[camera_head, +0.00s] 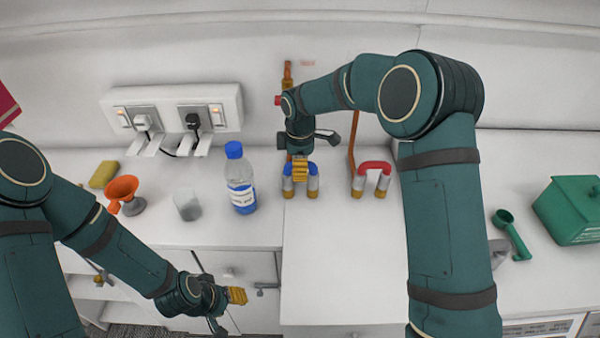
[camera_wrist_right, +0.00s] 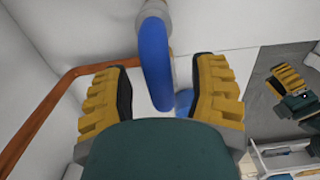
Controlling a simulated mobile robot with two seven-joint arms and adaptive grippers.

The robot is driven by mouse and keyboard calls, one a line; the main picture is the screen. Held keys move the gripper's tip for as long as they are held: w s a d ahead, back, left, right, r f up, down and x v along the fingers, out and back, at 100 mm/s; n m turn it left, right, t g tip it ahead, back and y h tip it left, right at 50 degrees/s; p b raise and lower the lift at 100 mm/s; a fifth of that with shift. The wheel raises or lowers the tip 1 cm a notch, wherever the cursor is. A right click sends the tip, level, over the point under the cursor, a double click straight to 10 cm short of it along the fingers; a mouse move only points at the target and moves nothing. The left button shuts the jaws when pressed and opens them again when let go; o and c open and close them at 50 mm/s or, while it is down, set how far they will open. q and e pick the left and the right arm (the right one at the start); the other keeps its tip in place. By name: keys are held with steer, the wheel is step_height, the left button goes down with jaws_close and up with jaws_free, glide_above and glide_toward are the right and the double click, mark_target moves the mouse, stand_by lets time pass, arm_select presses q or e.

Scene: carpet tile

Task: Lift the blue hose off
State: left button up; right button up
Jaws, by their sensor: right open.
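The blue hose (camera_head: 313,169) is a short bend with its two ends on grey and brass fittings on the white counter. My right gripper (camera_head: 300,172) is over it, its yellow finger pads partly hiding the bend. In the right wrist view the blue hose (camera_wrist_right: 155,62) lies between the two open fingers (camera_wrist_right: 162,85), with visible gaps on both sides.
A similar red hose (camera_head: 375,166) stands close by to the right. Copper pipes (camera_head: 353,140) rise behind. A blue-capped bottle (camera_head: 240,180) stands left, near a small translucent beaker (camera_head: 187,204) and an orange funnel (camera_head: 122,188). A green box (camera_head: 568,208) is far right. The counter's front is clear.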

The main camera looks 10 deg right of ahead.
steer(key=shift+f, duration=0.1)
stand_by(0.3)
jaws_close()
step_height(320, 180, up, 10)
steer(key=shift+r+p, duration=0.15)
steer(key=shift+p, duration=0.15)
steer(key=shift+r+p, duration=0.3)
steer(key=shift+r, duration=0.2)
steer(key=shift+r+p, duration=1.85)
steer(key=shift+r, duration=0.3)
